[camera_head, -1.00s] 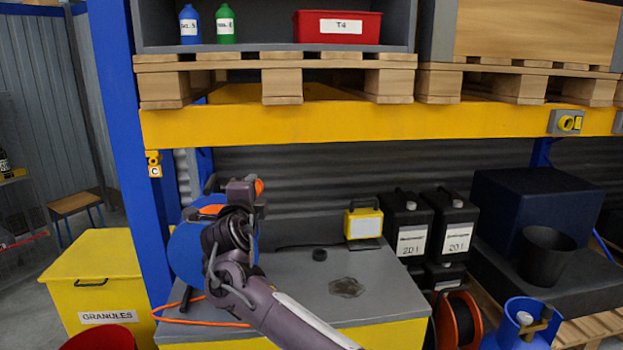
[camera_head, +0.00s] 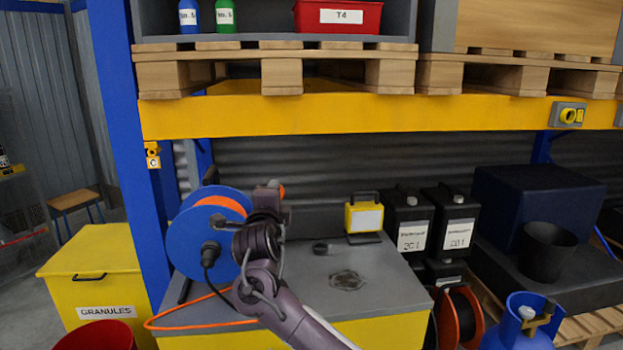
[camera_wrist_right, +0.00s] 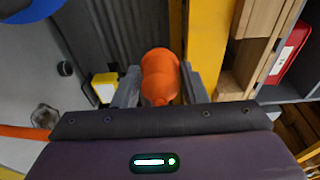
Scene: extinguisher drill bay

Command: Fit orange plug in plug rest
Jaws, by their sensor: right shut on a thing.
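My right gripper (camera_head: 270,190) is raised above the grey bench top, in front of the reel's right side. In the right wrist view it (camera_wrist_right: 158,84) is shut on the orange plug (camera_wrist_right: 160,75), which sits between the two grey fingers. In the head view only a bit of the orange plug (camera_head: 282,191) shows past the gripper. I cannot tell for sure which thing is the plug rest. A small black ring (camera_head: 320,248) lies on the bench, and a yellow fitting marked C (camera_head: 153,155) is on the blue post. My left gripper is not in view.
A blue reel (camera_head: 183,240) with orange cable (camera_head: 185,312) stands on the bench's left. A yellow lamp (camera_head: 364,215) stands at the bench's back, beside black canisters (camera_head: 411,222).

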